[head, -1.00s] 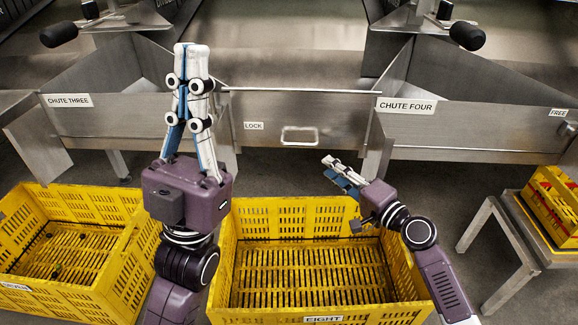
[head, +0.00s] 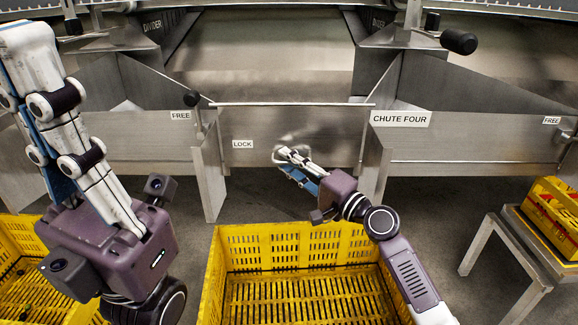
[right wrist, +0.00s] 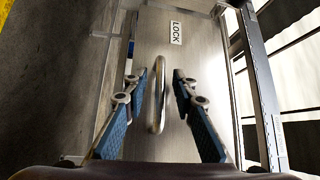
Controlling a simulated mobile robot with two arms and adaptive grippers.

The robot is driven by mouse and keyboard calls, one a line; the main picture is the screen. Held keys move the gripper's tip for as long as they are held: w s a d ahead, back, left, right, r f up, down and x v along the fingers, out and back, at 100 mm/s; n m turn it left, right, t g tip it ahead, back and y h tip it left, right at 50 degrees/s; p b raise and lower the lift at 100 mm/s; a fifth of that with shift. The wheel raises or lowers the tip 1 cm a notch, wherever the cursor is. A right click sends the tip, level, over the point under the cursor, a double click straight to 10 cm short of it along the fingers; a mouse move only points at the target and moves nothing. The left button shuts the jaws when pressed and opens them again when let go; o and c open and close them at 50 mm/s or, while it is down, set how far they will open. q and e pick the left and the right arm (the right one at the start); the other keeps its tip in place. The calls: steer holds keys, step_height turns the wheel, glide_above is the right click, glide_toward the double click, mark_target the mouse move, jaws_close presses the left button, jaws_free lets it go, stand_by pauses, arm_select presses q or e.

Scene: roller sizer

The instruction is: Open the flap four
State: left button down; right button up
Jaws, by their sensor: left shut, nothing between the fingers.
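A steel panel with a loop handle (head: 291,146) stands between two side walls in the middle of the head view, with a LOCK label (head: 243,144) to the handle's left. The CHUTE FOUR label (head: 400,119) is on the front to its right. My right gripper (head: 282,154) is at the handle. In the right wrist view its blue-padded fingers (right wrist: 157,95) are open, one on each side of the handle (right wrist: 158,95), with gaps between. My left gripper (head: 24,50) is raised at the far left, shut and empty, close to the camera.
A yellow crate (head: 285,232) stands on the floor below the panel, with another yellow crate (head: 22,226) at the left. A metal stand (head: 520,245) carries a yellow crate at the right. FREE labels (head: 181,115) flank the fronts. A rod (head: 292,104) runs above the panel.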

steer(key=shift+w+a, duration=0.1)
jaws_close()
stand_by(0.3)
steer(key=shift+r+p, duration=0.1)
steer(key=shift+p, duration=0.2)
